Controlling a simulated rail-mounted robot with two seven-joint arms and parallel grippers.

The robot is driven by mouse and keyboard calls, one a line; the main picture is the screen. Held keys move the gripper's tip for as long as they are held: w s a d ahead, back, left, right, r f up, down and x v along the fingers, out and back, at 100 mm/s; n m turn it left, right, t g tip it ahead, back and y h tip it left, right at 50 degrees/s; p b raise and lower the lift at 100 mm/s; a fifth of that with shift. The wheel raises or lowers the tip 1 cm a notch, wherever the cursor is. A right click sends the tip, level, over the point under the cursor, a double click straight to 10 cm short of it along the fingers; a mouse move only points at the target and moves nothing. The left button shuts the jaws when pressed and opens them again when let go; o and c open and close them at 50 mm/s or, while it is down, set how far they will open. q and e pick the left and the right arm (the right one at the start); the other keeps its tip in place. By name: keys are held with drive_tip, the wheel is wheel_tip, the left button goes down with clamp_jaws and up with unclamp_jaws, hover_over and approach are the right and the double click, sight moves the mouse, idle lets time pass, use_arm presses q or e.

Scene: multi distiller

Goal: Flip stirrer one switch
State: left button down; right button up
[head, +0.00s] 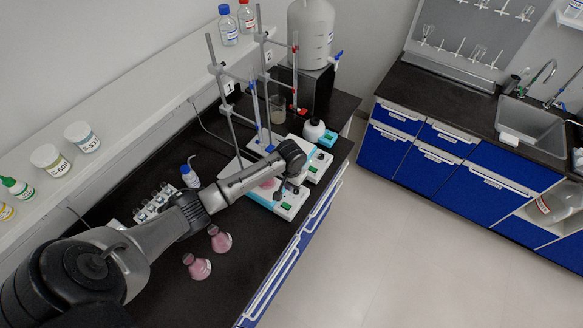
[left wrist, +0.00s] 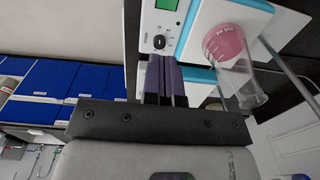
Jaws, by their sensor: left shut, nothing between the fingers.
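The near white-and-blue stirrer (head: 290,212) stands at the front edge of the black bench, with a small green display. Its front panel (left wrist: 147,20) fills the top of the left wrist view, with a dark round knob switch (left wrist: 160,42) below the display. A flask with pink liquid (left wrist: 226,45) sits on its plate, partly hidden by my arm in the head view. My left gripper (head: 281,192) is over the stirrer's front. Its fingers (left wrist: 163,60) are shut and empty, with their tips close to the knob; I cannot tell whether they touch it. My right gripper is not in view.
A second stirrer (head: 313,171) stands just behind. Metal stands with clamps (head: 231,120) rise at the wall side. Two pink flasks (head: 220,240) and a vial rack (head: 154,202) are on the bench near my arm. The floor (head: 400,240) to the right is clear.

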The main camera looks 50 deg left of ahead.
use_arm(q)
wheel_tip(320, 180, up, 9)
drive_tip(key=shift+d+r, duration=0.2)
drive_tip(key=shift+d, duration=0.05)
idle(0.8)
